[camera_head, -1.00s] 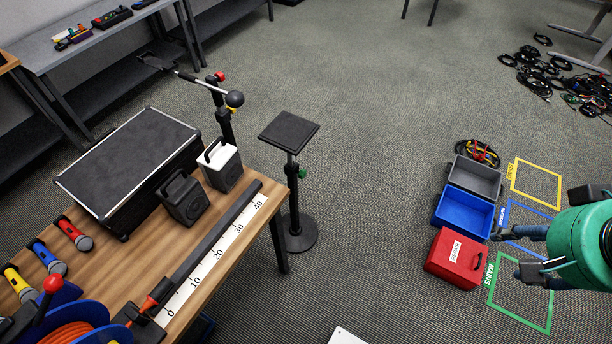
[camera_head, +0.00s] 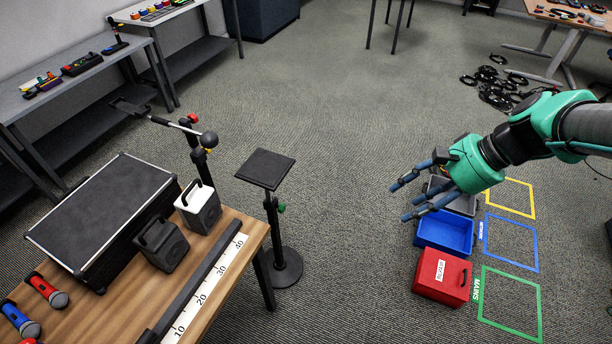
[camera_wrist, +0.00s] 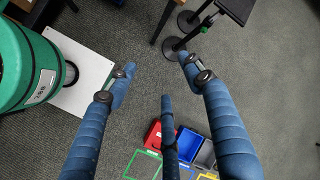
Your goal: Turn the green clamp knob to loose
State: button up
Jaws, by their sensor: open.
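The green clamp knob (camera_head: 281,208) is on the side of the black post of a small stand (camera_head: 265,169) with a square top and round base. The knob also shows in the wrist view (camera_wrist: 204,30), near the top; which way it is turned is too small to tell. My gripper (camera_head: 405,200) is at the right of the head view, over the blue box, well apart from the knob. Its blue fingers are spread and empty. In the wrist view the fingers (camera_wrist: 155,75) point up toward the stand, with clear floor between.
The wooden table (camera_head: 228,285) with a scale strip and two speakers stands left of the stand. A red case (camera_head: 441,277) and blue box (camera_head: 445,233) lie on the floor beside taped squares. Carpet between stand and boxes is clear.

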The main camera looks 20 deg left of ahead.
jog(key=w+a+f+m+g+y+p, duration=0.1)
jog(key=w+a+f+m+g+y, duration=0.2)
jog(key=w+a+f, duration=0.65)
jog(key=w+a+f+m+y+p, duration=0.1)
jog(key=w+a+f+m+y, duration=0.4)
jog(key=a+f, duration=0.65)
jog(key=m+t+y, duration=0.4)
jog(key=m, duration=0.3)
send_near(284, 209)
jog(key=d, duration=0.4)
jog(key=shift+w+d+f+p, duration=0.1)
jog(key=shift+w+d+p, duration=0.1)
jog(key=shift+p, duration=0.15)
jog(key=shift+a, duration=0.2)
jog(key=a+b, duration=0.2)
jog(key=a, duration=1.1)
jog(key=shift+a, duration=0.2)
jog(key=shift+c, duration=0.2)
jog(key=c, duration=1.1)
